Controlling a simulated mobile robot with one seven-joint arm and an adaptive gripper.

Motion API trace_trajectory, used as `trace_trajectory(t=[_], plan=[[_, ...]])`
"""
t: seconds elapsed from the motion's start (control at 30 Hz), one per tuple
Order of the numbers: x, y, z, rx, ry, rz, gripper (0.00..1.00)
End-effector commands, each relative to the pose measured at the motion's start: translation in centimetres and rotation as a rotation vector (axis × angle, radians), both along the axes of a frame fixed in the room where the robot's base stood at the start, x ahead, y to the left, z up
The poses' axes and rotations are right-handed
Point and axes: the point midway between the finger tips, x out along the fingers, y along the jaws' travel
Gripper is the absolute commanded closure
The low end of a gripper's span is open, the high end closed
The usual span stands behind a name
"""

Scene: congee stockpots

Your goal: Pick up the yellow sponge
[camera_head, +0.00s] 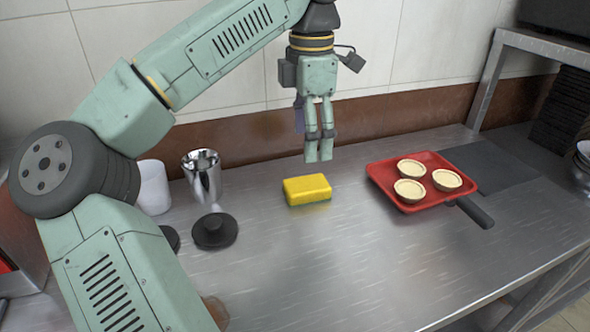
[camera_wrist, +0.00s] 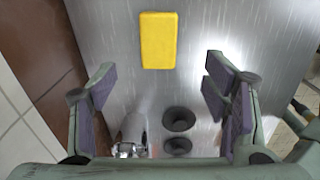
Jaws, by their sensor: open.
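The yellow sponge (camera_head: 307,189) lies flat on the steel counter near its middle, with a green layer along its bottom edge. It also shows in the wrist view (camera_wrist: 158,41), at the top centre, ahead of and between my fingers. My gripper (camera_head: 319,158) hangs above the counter, pointing down, a little above the sponge and apart from it. In the wrist view my gripper (camera_wrist: 168,95) has its two purple-padded fingers spread wide with nothing between them.
A red tray (camera_head: 378,176) with three tart shells (camera_head: 410,168) stands right of the sponge. A metal cup (camera_head: 203,177), a white cup (camera_head: 153,188) and a black disc-shaped object (camera_head: 214,231) are on the left. The counter (camera_head: 330,260) is clear in front of the sponge.

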Motion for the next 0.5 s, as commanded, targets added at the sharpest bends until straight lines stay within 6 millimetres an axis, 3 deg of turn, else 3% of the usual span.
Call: trace_trajectory(t=[0.5], plan=[[0.0, 0.0, -5.6, -0.001, 0.0, 0.0, 0.31]])
